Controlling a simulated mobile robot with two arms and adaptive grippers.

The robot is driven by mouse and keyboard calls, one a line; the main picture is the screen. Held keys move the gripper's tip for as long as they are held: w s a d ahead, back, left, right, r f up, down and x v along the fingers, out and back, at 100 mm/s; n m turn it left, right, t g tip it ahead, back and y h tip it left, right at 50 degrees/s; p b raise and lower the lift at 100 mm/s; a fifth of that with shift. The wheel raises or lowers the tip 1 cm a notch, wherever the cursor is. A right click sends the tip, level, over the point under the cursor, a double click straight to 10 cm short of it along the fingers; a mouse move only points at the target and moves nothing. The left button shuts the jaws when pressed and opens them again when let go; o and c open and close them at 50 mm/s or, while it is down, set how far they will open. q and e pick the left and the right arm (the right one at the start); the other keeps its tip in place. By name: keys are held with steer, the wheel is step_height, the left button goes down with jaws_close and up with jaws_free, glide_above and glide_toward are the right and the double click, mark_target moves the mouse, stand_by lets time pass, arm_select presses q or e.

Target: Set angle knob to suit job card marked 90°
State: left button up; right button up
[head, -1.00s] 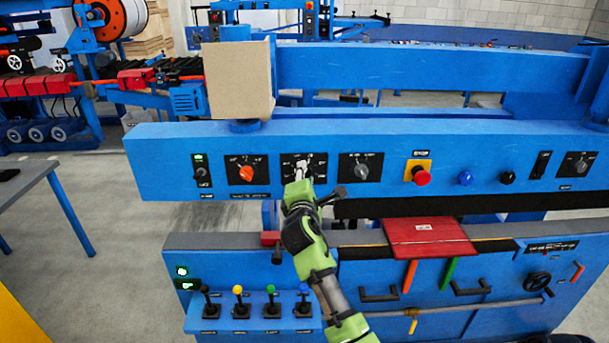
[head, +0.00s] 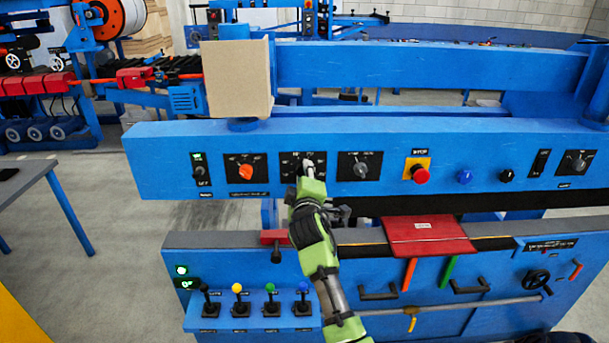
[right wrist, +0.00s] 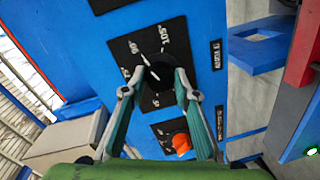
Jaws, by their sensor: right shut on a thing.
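The angle knob (right wrist: 160,73) is a dark dial on a black square plate (head: 287,168) in the upper blue panel. White marks ring the knob. A red board (head: 428,240) with a small pale card (head: 422,225) lies on the lower ledge; its text is too small to read.
An orange knob (head: 246,172) sits just left of the plate and a grey knob (head: 361,169) just right. Further right is a red stop button (head: 419,173). Several coloured-top levers (head: 238,305) stand below. A cardboard box (head: 240,85) sits above the panel.

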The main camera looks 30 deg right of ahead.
steer(key=shift+f, duration=0.1)
stand_by(0.4)
steer(key=o, duration=1.1)
steer(key=v, duration=1.2)
steer(key=shift+s, duration=0.1)
